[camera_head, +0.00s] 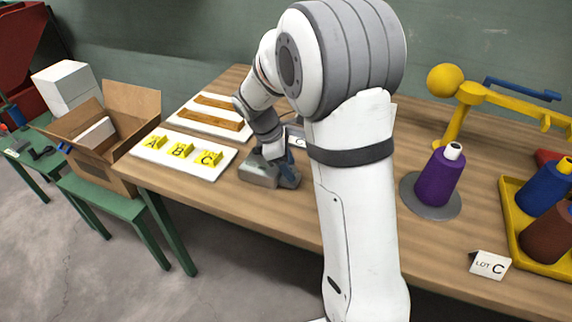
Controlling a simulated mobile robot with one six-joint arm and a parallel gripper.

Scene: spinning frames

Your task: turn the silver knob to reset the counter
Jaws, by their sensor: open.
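A grey box-like device (258,172), likely the counter, sits near the front edge of the wooden table, left of my arm. My gripper (288,168) is at the right part of this device, pointing down, with its dark fingers close against it. The gripper is open. I cannot tell whether the fingers touch the device or stand around the knob. The silver knob cannot be made out; my gripper and arm cover that area.
A white board with yellow A, B, C blocks (182,151) lies left of the device. Right of my arm are a purple thread cone (441,178), a yellow tray (520,240) with cones, a LOT C card (489,265) and a yellow stand (455,125). An open cardboard box (110,185) stands left.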

